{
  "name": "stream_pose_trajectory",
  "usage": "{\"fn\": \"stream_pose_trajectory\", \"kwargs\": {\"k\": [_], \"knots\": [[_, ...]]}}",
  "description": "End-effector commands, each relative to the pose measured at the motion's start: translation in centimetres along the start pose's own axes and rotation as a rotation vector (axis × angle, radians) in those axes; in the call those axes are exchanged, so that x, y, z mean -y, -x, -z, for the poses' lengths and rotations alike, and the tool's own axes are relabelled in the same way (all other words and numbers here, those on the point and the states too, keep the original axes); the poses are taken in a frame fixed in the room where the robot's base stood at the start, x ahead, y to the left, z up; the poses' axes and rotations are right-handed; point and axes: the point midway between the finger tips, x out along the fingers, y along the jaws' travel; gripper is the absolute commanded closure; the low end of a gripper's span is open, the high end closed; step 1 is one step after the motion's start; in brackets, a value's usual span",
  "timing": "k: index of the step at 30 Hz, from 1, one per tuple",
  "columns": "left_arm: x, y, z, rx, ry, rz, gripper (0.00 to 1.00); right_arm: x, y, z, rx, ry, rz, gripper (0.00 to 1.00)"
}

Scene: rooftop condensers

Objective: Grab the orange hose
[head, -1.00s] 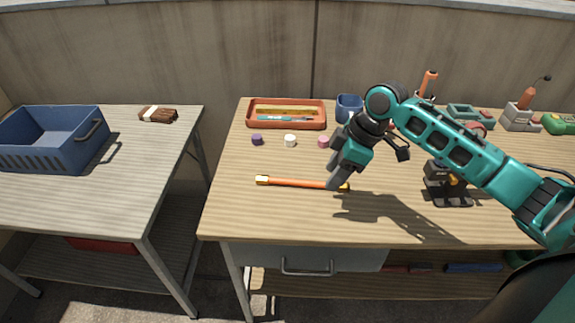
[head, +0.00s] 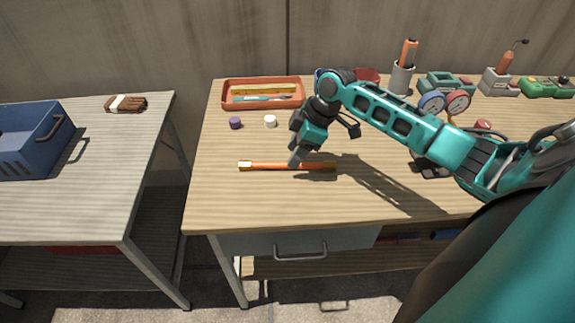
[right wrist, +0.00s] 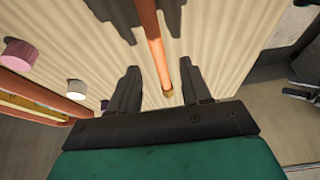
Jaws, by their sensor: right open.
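The orange hose (head: 265,166), a straight piece with brass-coloured ends, lies flat on the wooden workbench (head: 240,205). My right gripper (head: 294,160) is above the middle of the hose, fingers pointing down and open. In the right wrist view the hose (right wrist: 155,50) runs between the two spread dark fingers (right wrist: 160,88), with a brass end (right wrist: 168,92) near the palm. It is not held, and I cannot tell the exact height gap. A dark two-pronged shape at that view's right edge may be my left gripper; the head view does not show it.
Behind the hose are a purple cap (head: 235,122), a white cap (head: 270,121) and an orange tray (head: 226,101). Gauges (head: 432,101) and a grey pen cup (head: 403,78) stand right. A second table with a blue crate (head: 30,150) and brush (head: 125,104) is left, across a gap.

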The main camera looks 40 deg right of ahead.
Motion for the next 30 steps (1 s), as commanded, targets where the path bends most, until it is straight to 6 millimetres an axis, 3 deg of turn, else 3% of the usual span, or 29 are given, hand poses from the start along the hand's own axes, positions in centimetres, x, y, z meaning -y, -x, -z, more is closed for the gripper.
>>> {"fn": "stream_pose_trajectory", "kwargs": {"k": [6,15,30], "knots": [[0.1,-0.5,0.0,-0.01,-0.003,0.001,0.0,-0.1,-3.2,-0.2,-0.001,0.0,0.0,0.52],[0.1,-0.6,0.3,-0.016,-0.004,0.001,0.0,-0.1,-3.6,-0.2,0.0,0.0,-0.001,0.52],[0.1,-0.4,-0.1,-0.008,-0.003,0.001,0.0,-0.1,-3.6,-0.2,0.001,0.0,-0.001,1.0]]}}
